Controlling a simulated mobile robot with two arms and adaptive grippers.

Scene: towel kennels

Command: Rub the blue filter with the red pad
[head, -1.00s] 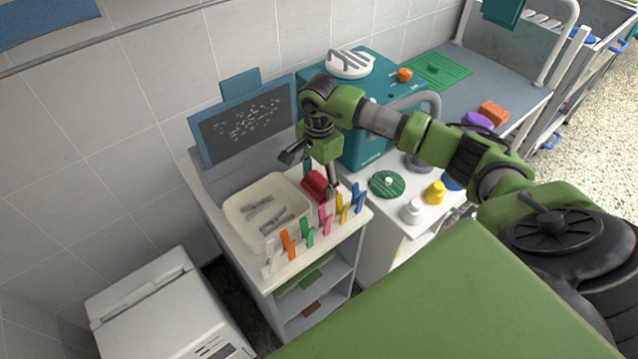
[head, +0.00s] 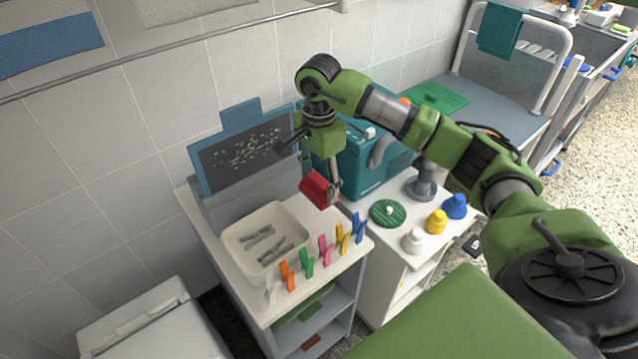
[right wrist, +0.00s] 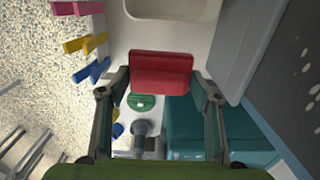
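The blue filter (head: 197,153) is a blue-framed dark panel with a tab on top. It leans upright at the back of the white cart, with pale specks scattered across its dark face. My right gripper (head: 320,186) is shut on the red pad (head: 315,189) and holds it above the cart, in front of and to the right of the filter, not touching it. In the right wrist view the red pad (right wrist: 160,73) sits between both fingertips, and part of the dark filter face (right wrist: 298,75) shows at the right. My left gripper is not in view.
A cream tray (head: 233,243) with grey clips sits on the cart below the filter. A row of coloured clothespins (head: 323,250) stands along the cart's front edge. A teal machine (head: 385,165) stands right of the filter; white, yellow and blue knobs (head: 437,222) lie in front.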

